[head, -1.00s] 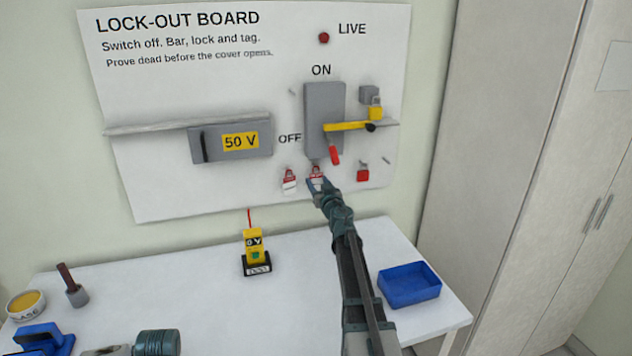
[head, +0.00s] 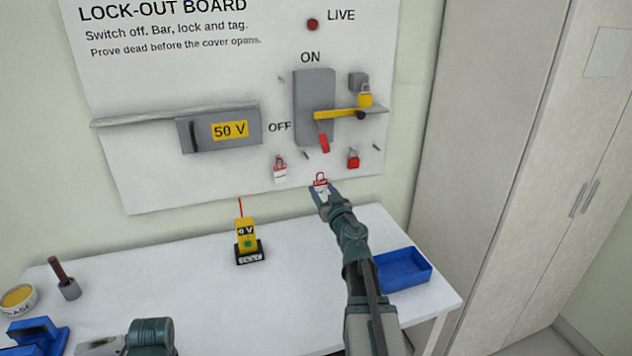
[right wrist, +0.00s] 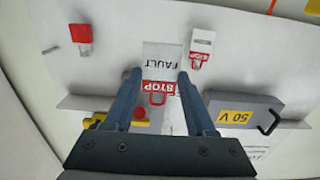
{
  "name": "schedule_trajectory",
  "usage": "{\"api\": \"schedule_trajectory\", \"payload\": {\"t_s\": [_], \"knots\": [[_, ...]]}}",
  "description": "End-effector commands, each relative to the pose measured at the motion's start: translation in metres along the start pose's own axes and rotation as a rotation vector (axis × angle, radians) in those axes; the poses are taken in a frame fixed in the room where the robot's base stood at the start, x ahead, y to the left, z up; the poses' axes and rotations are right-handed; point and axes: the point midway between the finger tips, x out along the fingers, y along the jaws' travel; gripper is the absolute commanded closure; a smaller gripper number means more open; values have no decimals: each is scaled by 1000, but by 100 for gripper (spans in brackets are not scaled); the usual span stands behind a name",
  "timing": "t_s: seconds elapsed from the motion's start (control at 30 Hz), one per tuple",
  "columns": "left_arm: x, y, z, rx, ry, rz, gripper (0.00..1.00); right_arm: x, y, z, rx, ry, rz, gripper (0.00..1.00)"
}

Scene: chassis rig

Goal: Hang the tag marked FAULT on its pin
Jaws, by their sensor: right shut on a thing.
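My right gripper (head: 321,193) is shut on the FAULT tag (head: 320,184), a white tag with a red loop at its top. In the right wrist view the tag (right wrist: 162,58) sits between the fingertips, with FAULT upside down and a red STOP band. It is held in front of the board's lower edge. A bare pin (head: 306,155) sticks out above it. Other bare pins are right of the red padlock (head: 376,147) and left of the switch (head: 281,79). I cannot tell which is its pin. My left gripper is out of view.
A second white and red tag (head: 280,172) hangs to the left. A red padlock (head: 353,160) hangs to the right. A tester (head: 247,236) and blue tray (head: 404,267) stand on the table.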

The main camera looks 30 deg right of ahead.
Motion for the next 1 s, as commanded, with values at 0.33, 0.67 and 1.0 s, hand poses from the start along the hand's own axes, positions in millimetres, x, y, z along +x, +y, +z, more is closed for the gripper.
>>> {"api": "schedule_trajectory", "payload": {"t_s": [0.33,0.67,1.0], "knots": [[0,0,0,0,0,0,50,-40,0,0,0,0,0,96],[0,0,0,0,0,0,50,-42,0,0,0,0,0,96],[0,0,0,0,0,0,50,-41,0,0,0,0,0,96]]}}
